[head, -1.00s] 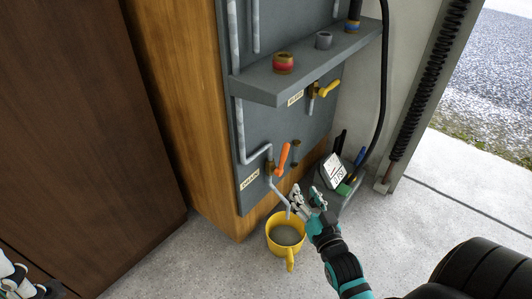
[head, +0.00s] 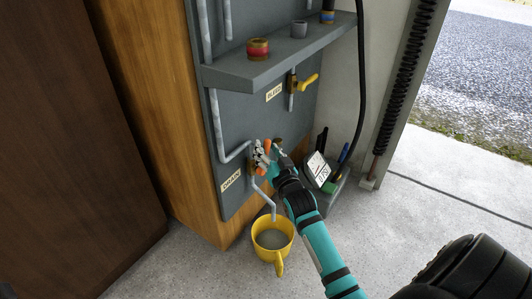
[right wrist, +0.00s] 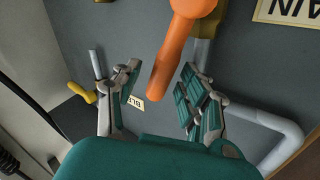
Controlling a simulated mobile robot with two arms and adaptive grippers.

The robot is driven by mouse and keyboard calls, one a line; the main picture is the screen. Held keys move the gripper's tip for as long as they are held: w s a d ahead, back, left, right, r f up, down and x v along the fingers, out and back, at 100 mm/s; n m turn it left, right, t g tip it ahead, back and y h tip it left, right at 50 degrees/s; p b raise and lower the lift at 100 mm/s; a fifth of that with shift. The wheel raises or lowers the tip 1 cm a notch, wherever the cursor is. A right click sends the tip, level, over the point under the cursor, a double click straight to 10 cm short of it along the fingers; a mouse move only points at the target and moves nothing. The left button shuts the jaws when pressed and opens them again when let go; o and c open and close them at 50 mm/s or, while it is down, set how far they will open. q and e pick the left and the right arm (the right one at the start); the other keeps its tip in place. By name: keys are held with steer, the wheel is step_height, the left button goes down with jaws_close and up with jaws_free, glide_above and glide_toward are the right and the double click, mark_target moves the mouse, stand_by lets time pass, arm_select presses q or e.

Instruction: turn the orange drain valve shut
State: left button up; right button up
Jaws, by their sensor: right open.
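The orange drain valve handle (head: 267,145) is on the grey panel, partly covered by my right gripper (head: 269,154) in the head view. In the right wrist view the orange handle (right wrist: 172,55) hangs down, slightly slanted, and its free end lies between the two spread fingers of my right gripper (right wrist: 160,82). The fingers look apart from the handle, with a gap on each side. A DRAIN label (head: 231,181) is left of the valve. The outlet pipe (head: 264,196) runs down from it to the yellow mug. My left gripper is not in view.
The yellow mug (head: 260,234) stands on the floor under the outlet and holds greyish liquid. A yellow bleed valve (head: 307,83) and a grey shelf (head: 285,61) are above. A tray with a white card (head: 318,166) stands at right.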

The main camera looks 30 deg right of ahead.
steer(key=shift+w+d, duration=0.1)
steer(key=shift+w, duration=0.5)
jaws_close()
